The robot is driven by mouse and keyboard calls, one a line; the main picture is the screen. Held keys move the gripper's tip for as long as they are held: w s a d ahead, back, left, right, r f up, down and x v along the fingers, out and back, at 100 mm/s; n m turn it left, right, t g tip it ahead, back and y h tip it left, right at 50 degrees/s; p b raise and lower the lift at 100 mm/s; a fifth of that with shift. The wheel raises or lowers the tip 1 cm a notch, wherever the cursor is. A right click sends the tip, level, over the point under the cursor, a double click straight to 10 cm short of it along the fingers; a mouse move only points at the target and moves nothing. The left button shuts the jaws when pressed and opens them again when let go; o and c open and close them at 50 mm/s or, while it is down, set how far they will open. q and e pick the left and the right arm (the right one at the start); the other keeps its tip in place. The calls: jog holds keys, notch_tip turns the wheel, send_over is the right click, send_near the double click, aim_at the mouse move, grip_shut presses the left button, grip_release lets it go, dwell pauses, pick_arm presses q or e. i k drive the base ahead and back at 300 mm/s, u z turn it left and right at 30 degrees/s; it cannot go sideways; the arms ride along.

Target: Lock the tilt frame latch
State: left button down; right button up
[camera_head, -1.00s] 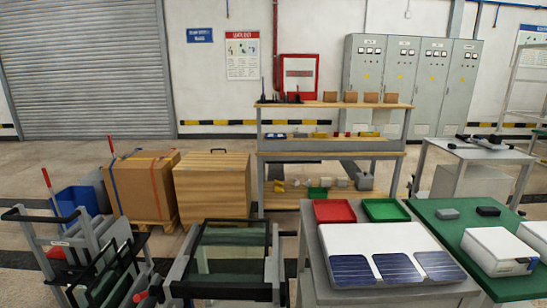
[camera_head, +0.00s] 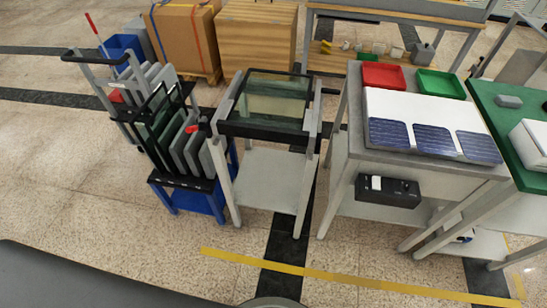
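The tilt frame (camera_head: 265,131) is a black rectangular frame around a greenish glass pane (camera_head: 268,98). It lies nearly flat on a light grey four-legged stand (camera_head: 272,190) in the middle of the view. A small red-ended part (camera_head: 194,128), perhaps the latch handle, shows at the left of the stand in front of the rack. I cannot tell its locked or unlocked position. Neither of my grippers is in view.
A blue-based rack cart (camera_head: 190,205) with grey and dark panels stands close at the left. A grey table (camera_head: 341,140) at the right holds solar cells (camera_head: 430,138), a red tray (camera_head: 383,76) and a green tray (camera_head: 440,83). Floor in front, with yellow tape (camera_head: 340,278), is clear.

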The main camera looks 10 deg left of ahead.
aim_at(190, 129)
jog(key=k, duration=1.35)
jog(key=u, duration=0.2)
jog(key=i, duration=0.55)
jog(key=u, duration=1)
jog(key=i, duration=0.55)
jog(key=u, duration=0.65)
